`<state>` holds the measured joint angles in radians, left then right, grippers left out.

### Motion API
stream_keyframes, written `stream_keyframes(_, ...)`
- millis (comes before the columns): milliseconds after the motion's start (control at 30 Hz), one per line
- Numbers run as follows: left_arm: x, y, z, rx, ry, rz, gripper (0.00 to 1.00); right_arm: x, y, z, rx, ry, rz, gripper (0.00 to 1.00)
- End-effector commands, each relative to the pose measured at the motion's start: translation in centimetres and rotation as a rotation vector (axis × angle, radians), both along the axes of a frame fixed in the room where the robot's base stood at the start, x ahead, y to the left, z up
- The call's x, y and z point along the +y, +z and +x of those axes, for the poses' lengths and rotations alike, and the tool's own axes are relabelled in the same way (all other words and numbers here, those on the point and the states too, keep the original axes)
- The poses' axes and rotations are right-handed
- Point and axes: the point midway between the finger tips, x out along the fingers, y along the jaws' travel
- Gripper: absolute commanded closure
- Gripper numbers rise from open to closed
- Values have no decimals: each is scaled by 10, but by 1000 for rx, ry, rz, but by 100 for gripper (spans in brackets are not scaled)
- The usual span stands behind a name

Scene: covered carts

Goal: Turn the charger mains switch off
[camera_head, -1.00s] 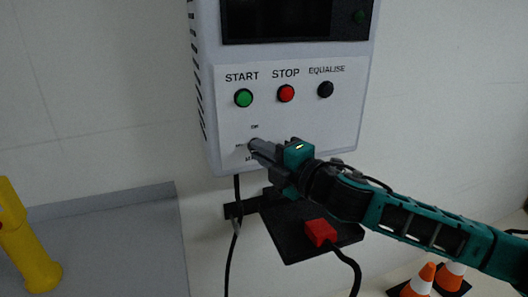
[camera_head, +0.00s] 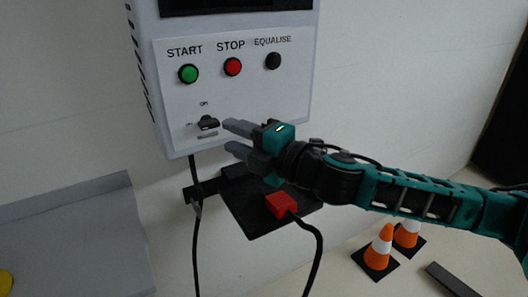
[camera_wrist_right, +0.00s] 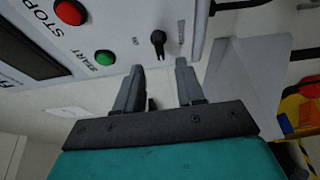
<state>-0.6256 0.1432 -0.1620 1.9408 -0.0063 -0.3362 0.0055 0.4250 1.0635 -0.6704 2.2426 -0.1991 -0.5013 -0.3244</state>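The charger mains switch (camera_head: 208,123) is a black rotary knob low on the white charger panel (camera_head: 285,100). Its grip lies roughly sideways across the panel. An "ON" label is above it; the small label to its left is too small to read. The knob also shows in the right wrist view (camera_wrist_right: 158,43), just beyond and between the fingertips. My right gripper (camera_head: 231,137) is open and empty, just right of the knob and apart from it. It also shows in the right wrist view (camera_wrist_right: 158,67). My left gripper is not in view.
Above the knob are a green START button (camera_head: 188,74), a red STOP button (camera_head: 233,67) and a black EQUALISE button (camera_head: 273,61). A black shelf (camera_head: 250,220) with a red connector (camera_head: 281,205) and cables is below. Orange cones (camera_head: 380,248) stand at lower right.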

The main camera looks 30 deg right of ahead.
Motion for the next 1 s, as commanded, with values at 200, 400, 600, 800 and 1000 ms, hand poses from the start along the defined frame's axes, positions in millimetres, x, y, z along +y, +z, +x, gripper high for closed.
stream_keyframes(200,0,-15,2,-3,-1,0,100,-16,-5,-33,4,-2,-4,62)
stream_keyframes(400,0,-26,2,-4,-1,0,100,-26,-4,-51,3,-6,-3,62)
stream_keyframes(600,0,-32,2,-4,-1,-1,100,-29,-2,-61,1,-2,-2,62)
stream_keyframes(800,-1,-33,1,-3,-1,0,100,-29,0,-64,1,0,0,62)
stream_keyframes(1000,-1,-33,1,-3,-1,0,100,-29,0,-64,0,0,0,62)
